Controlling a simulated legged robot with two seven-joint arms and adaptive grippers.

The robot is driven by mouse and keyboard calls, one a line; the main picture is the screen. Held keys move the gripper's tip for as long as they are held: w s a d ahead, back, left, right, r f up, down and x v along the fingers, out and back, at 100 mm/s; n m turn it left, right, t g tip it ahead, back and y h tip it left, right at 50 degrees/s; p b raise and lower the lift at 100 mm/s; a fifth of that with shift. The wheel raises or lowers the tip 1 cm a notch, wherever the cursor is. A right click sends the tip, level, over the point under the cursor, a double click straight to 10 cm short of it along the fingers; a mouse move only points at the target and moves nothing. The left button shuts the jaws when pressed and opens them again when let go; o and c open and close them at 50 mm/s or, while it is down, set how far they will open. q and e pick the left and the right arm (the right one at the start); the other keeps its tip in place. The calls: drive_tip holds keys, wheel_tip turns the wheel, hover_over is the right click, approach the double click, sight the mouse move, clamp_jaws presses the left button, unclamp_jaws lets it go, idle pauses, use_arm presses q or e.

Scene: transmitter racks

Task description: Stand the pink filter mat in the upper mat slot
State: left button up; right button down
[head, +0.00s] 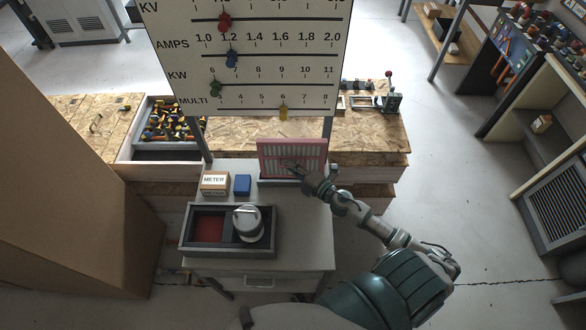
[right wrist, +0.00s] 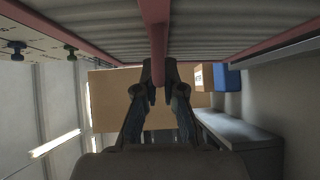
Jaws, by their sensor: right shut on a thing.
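The pink filter mat (head: 293,150), a pink frame with pale slats, is upright at the back right of the grey cabinet top (head: 263,191). My right gripper (head: 300,170) is at its lower front and shut on it. In the right wrist view my gripper (right wrist: 158,78) closes on a pink bar of the mat (right wrist: 154,28), with grey pleated panels on both sides. A dark strip (head: 268,181) shows at the mat's foot. I cannot tell whether it is the upper mat slot, nor whether the mat sits in it. My left gripper is not in view.
A meter box (head: 215,183) and a blue box (head: 242,185) stand left of the mat. A dark tray (head: 187,236) with a grey cylinder (head: 248,221) is nearer. The scale board (head: 255,60) rises behind. Free cabinet top lies between blue box and mat.

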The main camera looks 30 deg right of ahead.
drive_tip(key=shift+a+f+b, duration=0.3)
drive_tip(key=shift+f+b, duration=0.45)
drive_tip(key=shift+f, duration=0.2)
drive_tip(key=shift+d+f+b, duration=0.1)
drive_tip(key=shift+f+b, duration=1.05)
drive_tip(key=shift+f, duration=0.25)
drive_tip(key=c, duration=1.2)
unclamp_jaws()
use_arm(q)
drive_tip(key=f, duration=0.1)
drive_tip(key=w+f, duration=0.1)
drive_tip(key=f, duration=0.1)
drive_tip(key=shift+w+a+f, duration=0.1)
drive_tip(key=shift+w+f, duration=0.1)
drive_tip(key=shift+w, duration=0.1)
use_arm(e)
drive_tip(key=v, duration=1.2)
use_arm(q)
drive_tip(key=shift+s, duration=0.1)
use_arm(e)
drive_tip(key=shift+s+d+f, duration=0.1)
drive_tip(key=shift+f, duration=0.1)
